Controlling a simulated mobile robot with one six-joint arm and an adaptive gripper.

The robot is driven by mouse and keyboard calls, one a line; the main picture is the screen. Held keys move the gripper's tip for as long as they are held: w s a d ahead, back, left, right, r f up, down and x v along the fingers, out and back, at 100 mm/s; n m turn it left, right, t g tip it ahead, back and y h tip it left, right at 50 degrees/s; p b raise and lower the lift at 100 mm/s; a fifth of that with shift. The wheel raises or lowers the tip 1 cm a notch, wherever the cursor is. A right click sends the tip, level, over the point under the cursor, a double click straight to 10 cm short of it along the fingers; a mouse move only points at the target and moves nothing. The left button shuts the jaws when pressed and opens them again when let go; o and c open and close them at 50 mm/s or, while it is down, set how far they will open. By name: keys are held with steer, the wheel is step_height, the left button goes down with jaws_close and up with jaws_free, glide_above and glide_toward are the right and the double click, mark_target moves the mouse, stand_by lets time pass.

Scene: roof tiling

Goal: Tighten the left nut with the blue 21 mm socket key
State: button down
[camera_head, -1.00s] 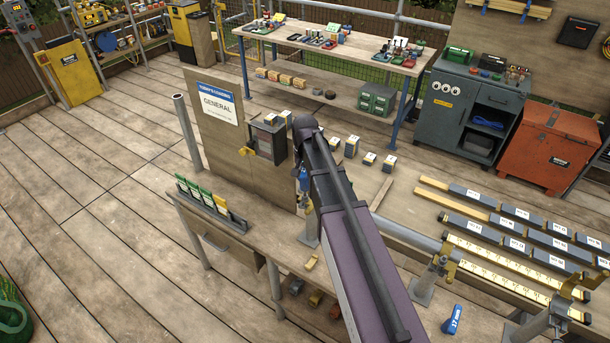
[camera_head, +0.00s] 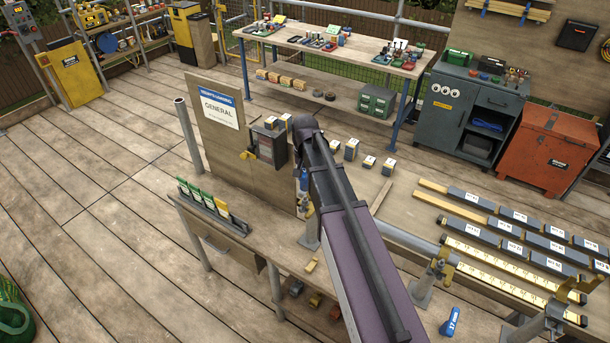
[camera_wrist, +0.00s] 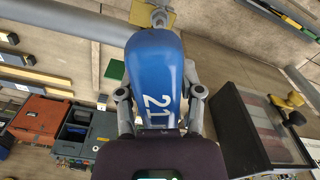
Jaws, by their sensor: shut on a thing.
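The blue socket key marked 21 (camera_wrist: 153,65) fills the middle of the wrist view. My gripper (camera_wrist: 160,96) is shut on it, one finger on each side of the handle. The key's metal end (camera_wrist: 159,18) is at the top of the wrist view, over a yellowish clamp part (camera_wrist: 145,12) beside a grey pipe (camera_wrist: 65,22). I cannot tell whether the socket is on a nut; the nut itself is hidden. In the head view the key (camera_head: 303,183) shows as a small blue patch beside my arm, above a clamp stand (camera_head: 309,232) mostly hidden by the arm.
Another blue key marked 17 mm (camera_head: 451,322) lies at the lower right. More clamp stands (camera_head: 424,290) hold the pipe to the right. An upright board with a GENERAL sign (camera_head: 219,103) and a grey box (camera_head: 271,148) stand close by on the left. Long battens (camera_head: 450,203) lie to the right.

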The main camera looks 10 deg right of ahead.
mark_target(305, 190)
steer(key=shift+f+b, duration=0.4)
steer(key=shift+b, duration=0.1)
stand_by(0.4)
steer(key=shift+f+b, duration=3.15)
steer(key=m, duration=1.3)
steer(key=shift+m, duration=0.3)
steer(key=shift+n, duration=0.4)
steer(key=shift+r, duration=0.1)
steer(key=shift+r+p, duration=2.95)
steer(key=shift+p, duration=0.05)
